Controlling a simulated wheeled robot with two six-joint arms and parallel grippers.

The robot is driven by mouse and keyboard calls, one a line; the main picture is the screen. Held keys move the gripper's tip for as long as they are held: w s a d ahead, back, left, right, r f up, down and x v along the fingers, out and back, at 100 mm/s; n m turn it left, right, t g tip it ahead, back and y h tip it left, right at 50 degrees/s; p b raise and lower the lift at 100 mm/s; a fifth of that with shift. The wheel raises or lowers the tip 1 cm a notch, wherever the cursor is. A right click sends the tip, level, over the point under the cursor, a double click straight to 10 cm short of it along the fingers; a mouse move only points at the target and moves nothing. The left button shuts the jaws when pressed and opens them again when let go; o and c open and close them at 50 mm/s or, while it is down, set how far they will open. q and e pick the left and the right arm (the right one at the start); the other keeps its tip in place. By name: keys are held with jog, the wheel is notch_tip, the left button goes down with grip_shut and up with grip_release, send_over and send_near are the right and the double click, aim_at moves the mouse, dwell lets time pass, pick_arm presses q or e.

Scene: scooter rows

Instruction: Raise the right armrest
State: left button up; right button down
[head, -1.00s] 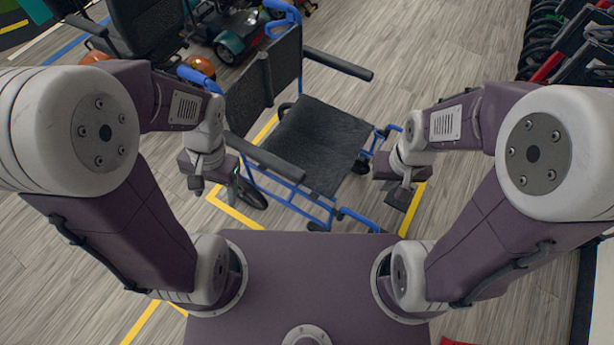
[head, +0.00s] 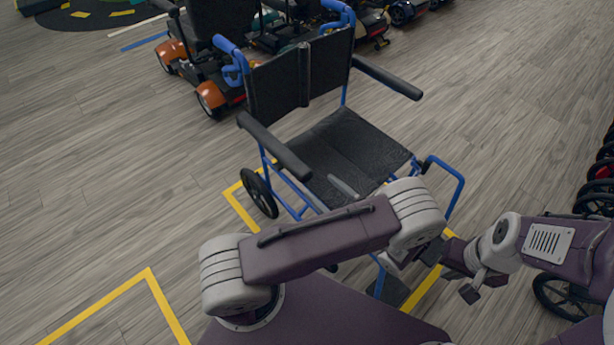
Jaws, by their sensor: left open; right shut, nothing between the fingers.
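The blue-framed wheelchair (head: 362,78) stands with its seat front toward me in the head view. The black armrest on the picture's left (head: 274,144), on the sitter's right, is down and lies level beside the black seat (head: 350,145). The other armrest (head: 387,77) is also down. My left gripper (head: 343,187) is mostly hidden behind my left arm; a pale finger part shows over the front of the seat, apart from the left-hand armrest. My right gripper (head: 469,290) is shut and empty, right of the chair's front.
An orange scooter (head: 205,95) and other scooters stand behind the chair. Yellow floor lines (head: 150,285) run around the chair. Dark wheels (head: 597,200) line the right edge. The floor left of the chair is clear.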

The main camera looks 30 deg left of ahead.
aim_at(309, 176)
pick_arm(q)
jog(key=x, duration=0.8)
jog(key=shift+w+a+b, duration=0.1)
jog(key=shift+a+b, duration=0.15)
jog(key=shift+b, duration=0.15)
grip_shut()
